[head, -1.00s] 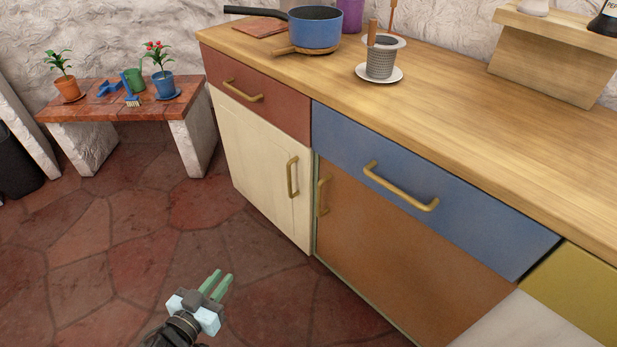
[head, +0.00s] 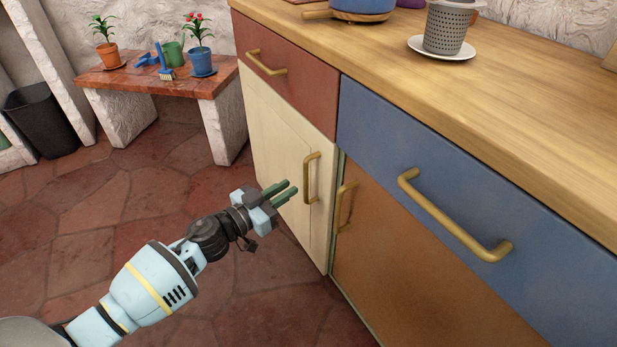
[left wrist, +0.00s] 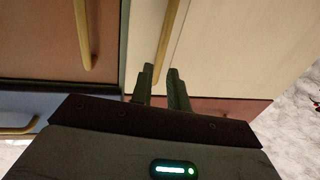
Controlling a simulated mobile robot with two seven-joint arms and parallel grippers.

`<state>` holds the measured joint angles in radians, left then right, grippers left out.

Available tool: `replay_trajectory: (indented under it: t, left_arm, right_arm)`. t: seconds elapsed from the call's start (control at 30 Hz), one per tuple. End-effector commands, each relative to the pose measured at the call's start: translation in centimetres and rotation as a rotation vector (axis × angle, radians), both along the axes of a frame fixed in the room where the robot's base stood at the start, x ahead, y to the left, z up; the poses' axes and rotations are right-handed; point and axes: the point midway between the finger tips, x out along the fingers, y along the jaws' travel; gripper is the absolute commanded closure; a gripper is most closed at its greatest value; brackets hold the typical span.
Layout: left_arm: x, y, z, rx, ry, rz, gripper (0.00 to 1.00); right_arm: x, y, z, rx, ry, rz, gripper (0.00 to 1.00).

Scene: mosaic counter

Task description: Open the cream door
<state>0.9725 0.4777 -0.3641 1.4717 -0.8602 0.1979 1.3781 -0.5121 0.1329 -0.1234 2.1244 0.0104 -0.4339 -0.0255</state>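The cream door (head: 275,145) is shut, below the red drawer. Its upright brass handle (head: 307,178) is near the door's right edge. My left gripper (head: 286,192) is just left of the handle, its green fingers pointing at it. In the left wrist view the cream door (left wrist: 235,45) fills the upper right, and its handle (left wrist: 169,35) runs down towards the space between the fingertips (left wrist: 161,72). The fingers are parted with a narrow gap and hold nothing. I cannot tell whether they touch the handle. My right gripper is not in view.
The orange-brown door (head: 415,270) with its own handle (head: 344,205) adjoins on the right. The red drawer (head: 290,85) and blue drawer (head: 480,165) are shut under the wooden countertop. A brick-topped bench (head: 150,78) with potted plants stands at the back left. The floor before the cream door is clear.

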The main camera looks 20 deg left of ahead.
Motion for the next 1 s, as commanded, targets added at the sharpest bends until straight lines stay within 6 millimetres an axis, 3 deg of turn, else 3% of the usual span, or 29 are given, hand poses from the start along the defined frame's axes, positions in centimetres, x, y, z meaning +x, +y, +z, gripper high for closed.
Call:
replay_trajectory:
  t: [0.3,0.5,0.87,1.0]
  left_arm:
    - [4.1,-2.0,-0.2,0.000,-0.001,0.000,0.83]
    - [5.8,-2.9,-0.2,-0.001,0.000,0.001,0.83]
    - [6.2,-3.1,0.0,-0.001,0.000,0.001,0.83]
    - [6.2,-3.1,0.0,-0.001,0.000,0.001,0.98]
  right_arm:
    - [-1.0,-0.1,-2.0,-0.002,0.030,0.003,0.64]
    - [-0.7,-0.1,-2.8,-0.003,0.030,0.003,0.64]
    - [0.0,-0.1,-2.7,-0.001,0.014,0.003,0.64]
    - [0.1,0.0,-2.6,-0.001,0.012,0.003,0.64]
